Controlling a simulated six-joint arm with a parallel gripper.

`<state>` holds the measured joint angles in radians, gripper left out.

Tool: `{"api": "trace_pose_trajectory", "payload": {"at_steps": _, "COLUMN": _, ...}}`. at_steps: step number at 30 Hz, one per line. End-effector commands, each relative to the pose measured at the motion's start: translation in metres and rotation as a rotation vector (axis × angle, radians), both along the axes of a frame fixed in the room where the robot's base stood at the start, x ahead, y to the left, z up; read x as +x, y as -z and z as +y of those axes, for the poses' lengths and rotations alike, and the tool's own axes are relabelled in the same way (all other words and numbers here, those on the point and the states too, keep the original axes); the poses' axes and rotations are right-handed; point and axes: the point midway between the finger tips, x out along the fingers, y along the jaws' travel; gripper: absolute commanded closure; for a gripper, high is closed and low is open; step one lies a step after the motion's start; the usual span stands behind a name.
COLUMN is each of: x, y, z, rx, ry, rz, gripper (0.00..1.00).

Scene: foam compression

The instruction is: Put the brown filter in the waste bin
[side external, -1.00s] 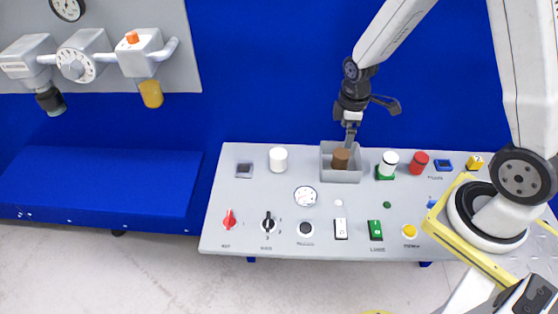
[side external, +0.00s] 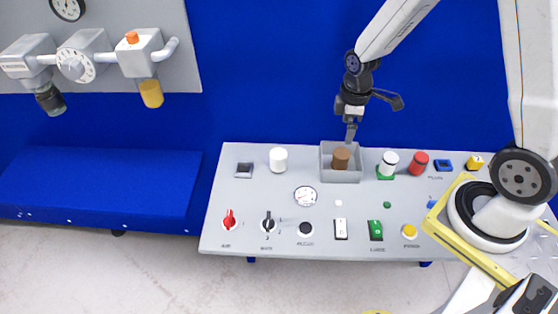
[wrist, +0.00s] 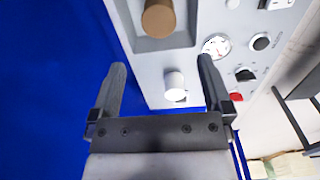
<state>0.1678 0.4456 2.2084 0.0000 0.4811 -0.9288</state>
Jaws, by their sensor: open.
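The brown filter (side external: 341,159) is a short brown cylinder. It stands inside the grey waste bin (side external: 327,173), an open square box at the back of the panel. In the wrist view the filter (wrist: 158,18) and part of the bin (wrist: 168,44) show at the top edge. My gripper (side external: 350,135) hangs above the back of the bin and is apart from the filter. In the wrist view my gripper (wrist: 160,78) has its two fingers wide apart with nothing between them but a view of the panel and a white cylinder below.
A white cylinder (side external: 278,159) stands left of the bin. Another white cylinder (side external: 389,162) on a green base and a red cylinder (side external: 419,162) stand to its right. Knobs and switches fill the panel (side external: 270,190) front. A blue shelf (side external: 100,185) lies left.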

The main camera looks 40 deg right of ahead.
Motion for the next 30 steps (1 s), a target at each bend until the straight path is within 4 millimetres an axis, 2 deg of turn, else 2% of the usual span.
{"api": "trace_pose_trajectory", "payload": {"at_steps": 8, "x": -0.014, "y": -0.024, "z": 0.018, "rx": 0.000, "ry": 0.194, "rz": -0.062, "gripper": 0.00}}
{"api": "trace_pose_trajectory", "payload": {"at_steps": 18, "x": -0.048, "y": -0.058, "z": 0.049, "rx": 0.052, "ry": 0.586, "rz": -0.177, "gripper": 0.00}}
{"api": "trace_pose_trajectory", "payload": {"at_steps": 24, "x": -0.061, "y": -0.066, "z": 0.057, "rx": 0.084, "ry": 0.726, "rz": -0.209, "gripper": 0.00}}
{"api": "trace_pose_trajectory", "payload": {"at_steps": 30, "x": -0.063, "y": -0.067, "z": 0.059, "rx": 0.093, "ry": 0.760, "rz": -0.215, "gripper": 0.00}}
